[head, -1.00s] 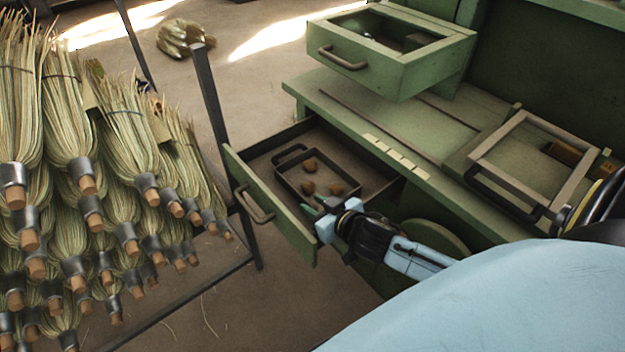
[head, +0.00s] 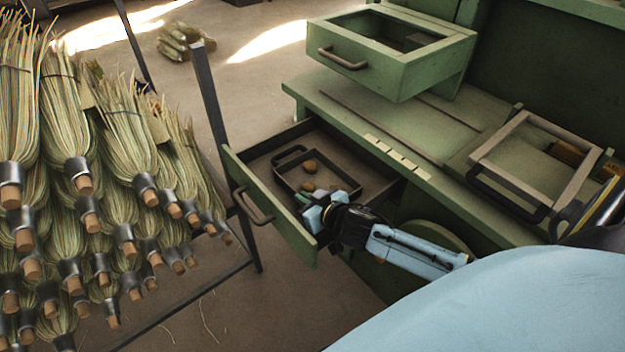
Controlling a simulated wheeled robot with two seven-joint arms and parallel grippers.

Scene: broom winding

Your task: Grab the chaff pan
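The chaff pan (head: 325,179) is a dark, shallow rectangular pan with a loop handle (head: 289,153) at its far left end. It lies inside the open lower green drawer (head: 268,208). Brown lumps (head: 309,166) lie in the pan. My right gripper (head: 304,202) is over the drawer at the pan's near edge and covers its near right corner. Its fingers point left and are partly hidden by the gripper body. I cannot tell if they are apart or touch the pan. My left gripper is not in view.
A second green drawer (head: 375,72) stands open above the bench top (head: 400,125). A wooden frame (head: 535,165) lies on the bench at right. Broom heads (head: 130,150) are stacked on a metal rack at left. Open floor lies between rack and drawer.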

